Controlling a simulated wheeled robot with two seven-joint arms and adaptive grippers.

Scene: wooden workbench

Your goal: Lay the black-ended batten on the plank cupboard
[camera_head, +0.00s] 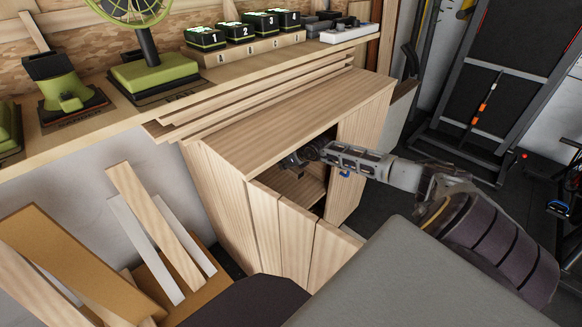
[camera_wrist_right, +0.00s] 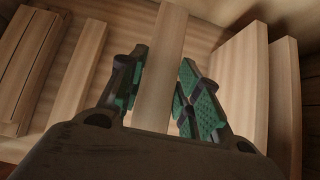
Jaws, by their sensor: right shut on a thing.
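The plank cupboard (camera_head: 290,112) stands below the workbench, its front partly open onto a dark inside. My right gripper (camera_head: 300,157) reaches into this opening, below the cupboard's top. In the right wrist view my right gripper (camera_wrist_right: 163,62) is shut on a pale wooden batten (camera_wrist_right: 158,100), with green pads on either side of it. The batten's far end runs out of the picture and its near end is hidden by the gripper, so I cannot see whether its ends are black. My left gripper is not in view.
Several long strips (camera_head: 255,100) lie along the back of the cupboard's top; its front part is bare. More boards (camera_wrist_right: 240,90) flank the held batten in the wrist view. Loose boards (camera_head: 155,225) lean at lower left. A green fan (camera_head: 150,70) stands on the bench.

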